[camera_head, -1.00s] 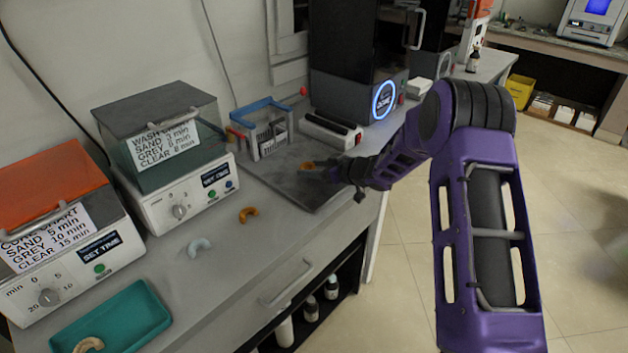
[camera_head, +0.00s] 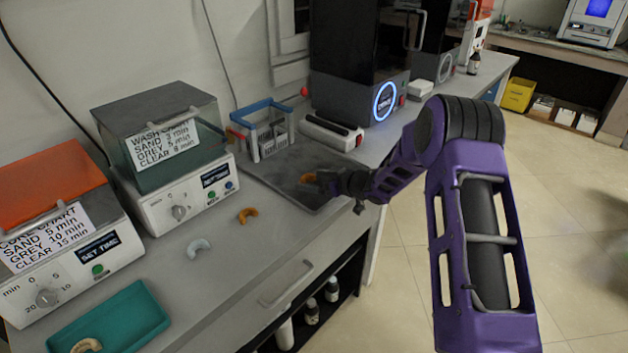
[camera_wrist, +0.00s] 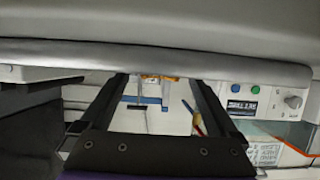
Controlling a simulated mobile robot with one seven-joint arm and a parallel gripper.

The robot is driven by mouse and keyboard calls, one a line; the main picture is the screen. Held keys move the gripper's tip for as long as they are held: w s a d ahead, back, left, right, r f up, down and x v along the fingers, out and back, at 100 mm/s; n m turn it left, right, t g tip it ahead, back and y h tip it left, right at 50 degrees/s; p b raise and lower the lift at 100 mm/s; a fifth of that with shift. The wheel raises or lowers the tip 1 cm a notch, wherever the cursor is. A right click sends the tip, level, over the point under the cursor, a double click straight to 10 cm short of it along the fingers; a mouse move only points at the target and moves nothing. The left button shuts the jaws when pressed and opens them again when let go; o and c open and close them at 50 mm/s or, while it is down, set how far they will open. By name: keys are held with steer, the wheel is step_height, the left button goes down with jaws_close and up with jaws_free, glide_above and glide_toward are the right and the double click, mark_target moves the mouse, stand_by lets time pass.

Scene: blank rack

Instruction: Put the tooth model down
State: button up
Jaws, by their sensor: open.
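An orange arch-shaped tooth model (camera_head: 307,178) is at the tips of my gripper (camera_head: 318,180), over the dark grey mat (camera_head: 285,164) on the bench. I cannot tell whether it touches the mat. My gripper is open, with its fingers beside the model. In the wrist view, the two dark fingers (camera_wrist: 158,90) stand apart, and a small orange strip (camera_wrist: 160,76) shows between them. A second orange model (camera_head: 248,215) and a pale one (camera_head: 198,247) lie on the bench to the left. A beige one (camera_head: 87,345) is in the teal tray (camera_head: 125,315).
A blue-framed basket (camera_head: 262,128) and a white box with a black top (camera_head: 332,132) stand behind the mat. The wash machine (camera_head: 175,165) and the cure machine (camera_head: 60,240) are at left. The bench's front edge is close to my gripper.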

steer(key=shift+r, duration=0.2)
steer(key=p+v, duration=0.1)
steer(key=v, duration=1.1)
steer(key=shift+p, duration=0.35)
steer(key=shift+w+r, duration=0.1)
